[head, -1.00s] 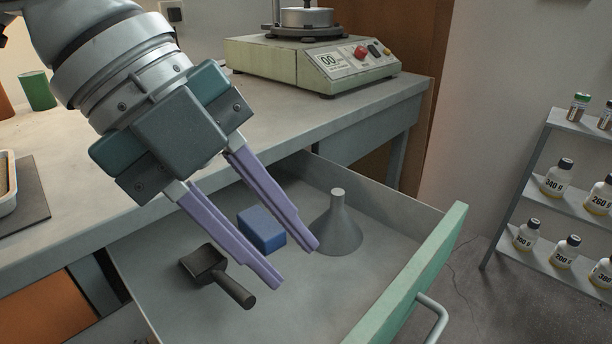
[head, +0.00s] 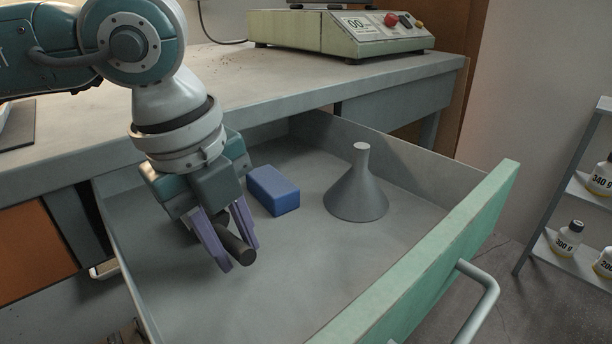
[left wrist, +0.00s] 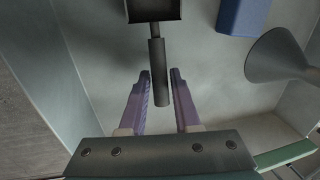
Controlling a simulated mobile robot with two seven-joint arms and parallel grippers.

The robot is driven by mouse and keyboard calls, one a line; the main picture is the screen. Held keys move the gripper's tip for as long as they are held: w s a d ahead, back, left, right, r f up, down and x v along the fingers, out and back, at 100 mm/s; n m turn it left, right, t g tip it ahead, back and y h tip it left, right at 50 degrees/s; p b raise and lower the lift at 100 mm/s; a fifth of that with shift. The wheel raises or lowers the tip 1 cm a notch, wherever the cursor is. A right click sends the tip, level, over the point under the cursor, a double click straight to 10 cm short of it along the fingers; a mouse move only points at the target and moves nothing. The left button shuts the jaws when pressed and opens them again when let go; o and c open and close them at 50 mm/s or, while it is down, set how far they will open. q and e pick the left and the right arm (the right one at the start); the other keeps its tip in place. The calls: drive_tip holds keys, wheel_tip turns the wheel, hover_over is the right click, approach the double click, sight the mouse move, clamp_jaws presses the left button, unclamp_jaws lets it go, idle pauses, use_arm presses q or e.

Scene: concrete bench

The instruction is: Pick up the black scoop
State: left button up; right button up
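The black scoop lies in the open drawer (head: 300,290); in the head view its handle (head: 236,247) shows between my fingers and its head is mostly hidden by my gripper. In the left wrist view the handle (left wrist: 157,70) points toward me, with the scoop's head cut off at the top edge. My left gripper (head: 239,254) is down in the drawer, open, with its purple fingers on either side of the handle. In the wrist view (left wrist: 161,74) narrow gaps show between handle and fingers. My right gripper is not in view.
A blue block (head: 273,190) lies just right of my gripper, and a grey funnel (head: 357,193) stands farther right. The drawer's green front (head: 440,255) closes off the right side. The bench (head: 300,88) with a scale (head: 340,35) is behind. The drawer floor in front is clear.

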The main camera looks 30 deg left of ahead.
use_arm(q)
drive_tip(key=shift+w+f, duration=0.1)
drive_tip(key=shift+f, duration=0.35)
clamp_jaws()
